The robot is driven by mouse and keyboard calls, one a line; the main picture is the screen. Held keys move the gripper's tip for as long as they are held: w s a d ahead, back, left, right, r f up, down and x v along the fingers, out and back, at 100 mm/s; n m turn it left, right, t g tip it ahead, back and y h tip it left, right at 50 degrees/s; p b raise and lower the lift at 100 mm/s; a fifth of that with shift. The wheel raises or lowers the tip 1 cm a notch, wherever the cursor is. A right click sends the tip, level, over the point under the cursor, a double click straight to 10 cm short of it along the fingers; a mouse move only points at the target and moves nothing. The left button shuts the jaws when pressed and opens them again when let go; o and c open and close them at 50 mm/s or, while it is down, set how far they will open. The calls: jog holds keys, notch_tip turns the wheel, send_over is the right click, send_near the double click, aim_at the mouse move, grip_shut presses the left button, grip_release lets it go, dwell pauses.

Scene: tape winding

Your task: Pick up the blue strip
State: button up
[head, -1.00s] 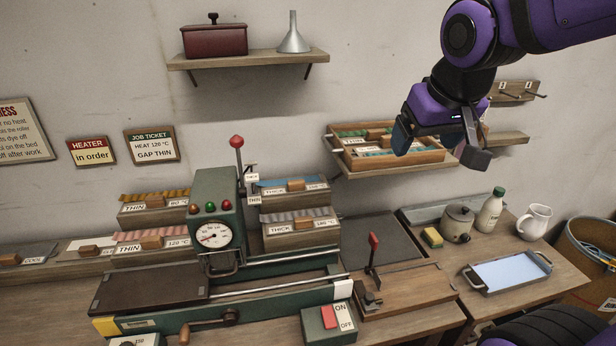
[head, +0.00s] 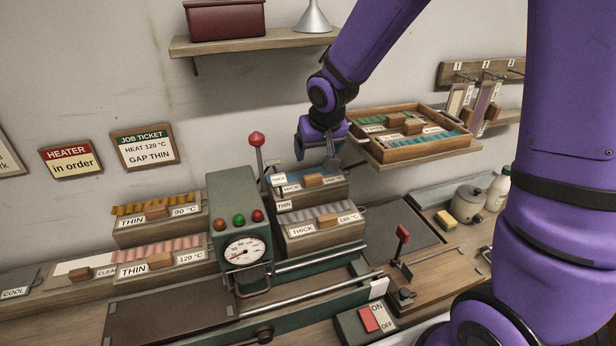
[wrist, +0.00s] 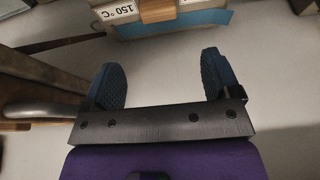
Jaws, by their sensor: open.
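The blue strip (wrist: 208,20) shows in the wrist view along the top edge of a box with a 150 °C label and a wooden knob. My gripper (head: 320,158) is over the back of this box. In the wrist view my gripper (wrist: 162,65) is open, with two dark blue pads apart and nothing between them. The strip is ahead of the fingertips, not between them.
The green machine (head: 234,205) with a red-knobbed lever stands just left of the box. A lower THICK box (head: 320,230) with grey strips is in front. A wall-shelf tray (head: 420,148) sits close to the right of my gripper. The wall is behind.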

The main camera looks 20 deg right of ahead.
aim_at(312, 175)
jog(key=shift+x, duration=5.05)
jog(key=shift+s, duration=0.2)
jog(key=c, duration=1.1)
